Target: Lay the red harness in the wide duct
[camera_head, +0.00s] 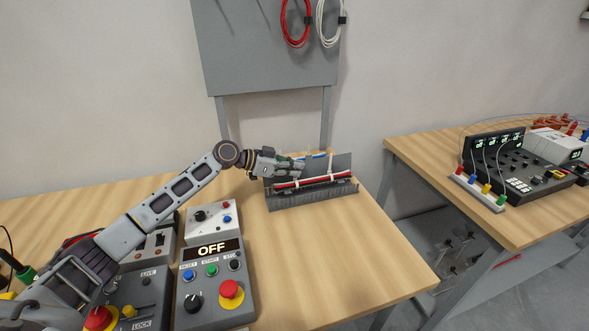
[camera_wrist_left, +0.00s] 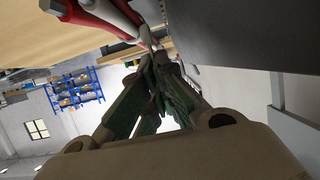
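The red harness (camera_head: 308,181), a red bundle with white bands, lies lengthwise along the slotted grey duct (camera_head: 314,199) in the head view. Its red and white strands (camera_wrist_left: 104,14) cross the top left of the left wrist view. My left gripper (camera_head: 298,166) is at the duct's left part, just behind and above the harness. In the left wrist view its green-padded fingers (camera_wrist_left: 152,58) come together at the tips, close to the strands. I cannot tell whether anything is pinched between them. My right gripper is not in view.
A grey upright panel (camera_head: 343,163) stands behind the duct, with a blue cable (camera_head: 318,156) by it. A control box reading OFF (camera_head: 213,282) stands front left on the table. The tabletop right of it (camera_head: 330,265) is clear. Another bench (camera_head: 425,170) stands at right.

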